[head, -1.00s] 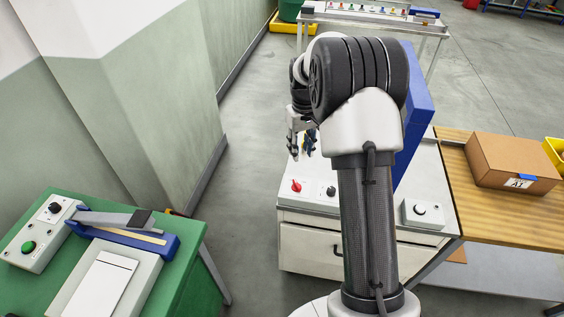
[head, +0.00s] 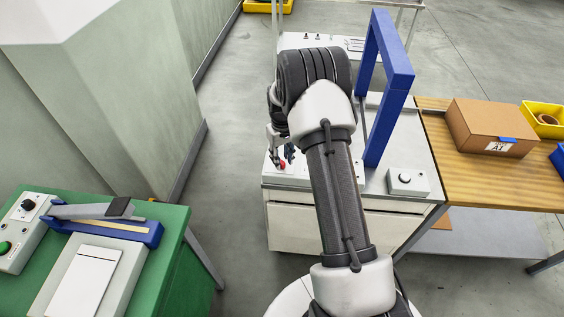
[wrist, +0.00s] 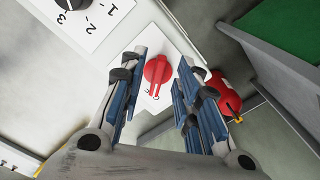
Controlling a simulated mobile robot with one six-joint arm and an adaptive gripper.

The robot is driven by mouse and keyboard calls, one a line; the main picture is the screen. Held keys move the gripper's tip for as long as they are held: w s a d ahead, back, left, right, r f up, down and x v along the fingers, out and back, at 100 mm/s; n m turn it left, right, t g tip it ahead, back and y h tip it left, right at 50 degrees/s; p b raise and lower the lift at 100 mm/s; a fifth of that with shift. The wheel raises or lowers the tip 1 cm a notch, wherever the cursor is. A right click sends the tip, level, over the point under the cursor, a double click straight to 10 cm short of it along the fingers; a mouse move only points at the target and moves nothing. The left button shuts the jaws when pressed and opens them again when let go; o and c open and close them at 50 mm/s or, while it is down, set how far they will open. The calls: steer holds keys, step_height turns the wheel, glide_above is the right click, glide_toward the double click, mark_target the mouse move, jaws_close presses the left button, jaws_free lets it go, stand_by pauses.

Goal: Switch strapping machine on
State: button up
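The strapping machine is a white cabinet (head: 290,220) with a tall blue arch (head: 390,125) on top. Its red rotary switch (wrist: 157,72) sits on a white plate in the wrist view, with its ridge pointing down the picture toward small black marks that I cannot read surely. My gripper (wrist: 156,85) is open, with one finger on each side of the switch; I cannot tell whether they touch it. In the head view, my gripper (head: 280,152) is at the cabinet's front left, and part of the red switch (head: 282,166) shows there.
A black selector knob (wrist: 62,8) marked with numbers is beside the switch. A small box with a black button (head: 407,181) is at the cabinet's right. A carton (head: 485,125) is on the wooden table. A green bench (head: 172,240) stands left, with floor between.

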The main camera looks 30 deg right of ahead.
steer(key=shift+f, duration=0.75)
steer(key=shift+c, duration=0.4)
jaws_close()
